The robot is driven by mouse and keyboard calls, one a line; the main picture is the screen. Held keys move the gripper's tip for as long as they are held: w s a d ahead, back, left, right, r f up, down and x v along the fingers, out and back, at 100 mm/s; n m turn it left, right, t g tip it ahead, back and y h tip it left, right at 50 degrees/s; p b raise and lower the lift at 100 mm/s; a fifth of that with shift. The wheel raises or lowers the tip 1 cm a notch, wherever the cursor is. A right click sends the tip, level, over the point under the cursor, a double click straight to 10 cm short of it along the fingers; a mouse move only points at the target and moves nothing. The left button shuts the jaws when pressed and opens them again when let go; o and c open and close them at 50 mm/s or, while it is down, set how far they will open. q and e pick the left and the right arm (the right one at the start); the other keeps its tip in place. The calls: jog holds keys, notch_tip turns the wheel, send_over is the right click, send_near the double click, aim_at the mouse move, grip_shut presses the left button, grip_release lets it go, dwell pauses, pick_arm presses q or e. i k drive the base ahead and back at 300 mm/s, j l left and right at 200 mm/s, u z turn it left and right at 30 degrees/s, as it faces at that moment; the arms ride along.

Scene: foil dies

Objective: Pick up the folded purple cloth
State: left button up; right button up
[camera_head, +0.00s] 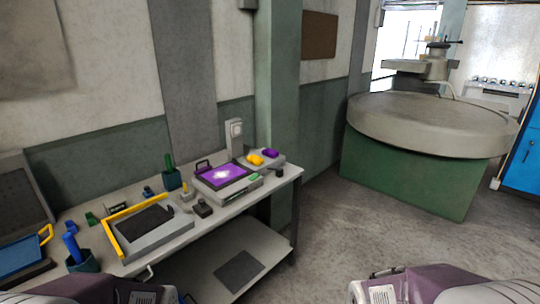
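A small folded purple cloth (271,153) lies at the far right end of the workbench, on a grey block or tray (262,163) next to a yellow item (255,159). A larger flat purple surface (220,175) with a bright spot lies nearer, in a dark-framed device. Parts of both my arms show at the bottom edge, left and right of the middle. Neither gripper's fingers are visible, and both arms are well short of the cloth.
The workbench (160,262) runs along the left wall and holds a yellow-framed tray (120,217), a blue-handled tool (71,246), green items and a dark pot. A lower shelf (205,275) sits beneath. A large round stone table (430,125) stands at right. The floor between is clear.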

aim_at(270, 153)
jog(key=i+l+z, duration=0.3)
jog(key=i, duration=0.4)
jog(key=i+l+z, duration=0.35)
jog(key=i, duration=0.35)
jog(key=i+z, duration=0.3)
jog(key=i, duration=0.4)
jog(key=i+u, duration=0.3)
jog(key=i+l+u, duration=0.3)
jog(key=i, duration=0.15)
jog(key=i+l+u, duration=0.15)
jog(key=i+u, duration=0.3)
jog(key=u, duration=0.35)
jog(key=i+l+u, duration=0.1)
jog(key=u, duration=0.35)
jog(key=i+l+u, duration=0.1)
jog(key=l+u, duration=0.15)
jog(key=u, duration=0.25)
jog(key=i+l+u, duration=0.1)
jog(key=u, duration=0.35)
jog(key=l+u, duration=0.3)
jog(key=u, duration=0.2)
jog(key=l+u, duration=0.25)
jog(key=u, duration=0.25)
jog(key=l+u, duration=0.25)
jog(key=u, duration=0.2)
